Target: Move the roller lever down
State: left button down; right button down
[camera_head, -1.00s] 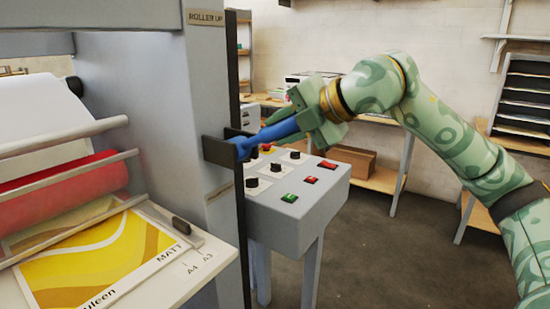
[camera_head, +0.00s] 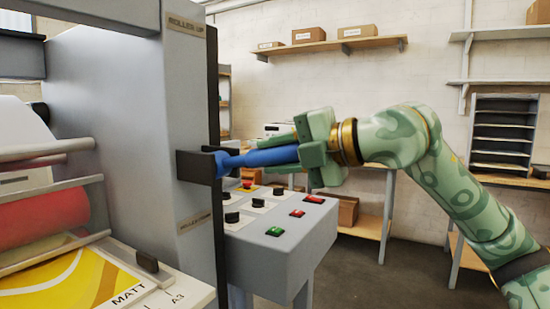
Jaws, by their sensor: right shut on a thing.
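The roller lever (camera_head: 262,157) is blue and sticks out to the right from a dark bracket (camera_head: 196,166) on the side of the grey laminator (camera_head: 130,120). It lies close to level, tipped slightly up toward its outer end. A "ROLLER UP" label (camera_head: 186,25) is above the bracket and a second roller label (camera_head: 194,221) is below it. My right gripper (camera_head: 302,152) is shut on the outer end of the lever, its green fingers around it. My left gripper is not in view.
A grey control box (camera_head: 290,240) with black knobs and red and green buttons stands below the lever. A red roller (camera_head: 42,218) and a yellow printed sheet (camera_head: 70,280) are at the left. Shelves line the back wall; open floor lies at the lower right.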

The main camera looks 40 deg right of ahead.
jog(key=shift+f, duration=0.15)
jog(key=c, duration=1.1)
grip_release()
pick_arm(q)
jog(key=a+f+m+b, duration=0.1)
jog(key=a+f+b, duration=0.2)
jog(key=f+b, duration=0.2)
jog(key=b, duration=0.3)
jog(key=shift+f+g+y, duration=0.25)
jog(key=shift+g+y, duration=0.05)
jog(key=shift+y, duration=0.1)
pick_arm(e)
jog(key=v, duration=1.6)
jog(key=shift+s+d, duration=0.15)
jog(key=shift+s, duration=0.05)
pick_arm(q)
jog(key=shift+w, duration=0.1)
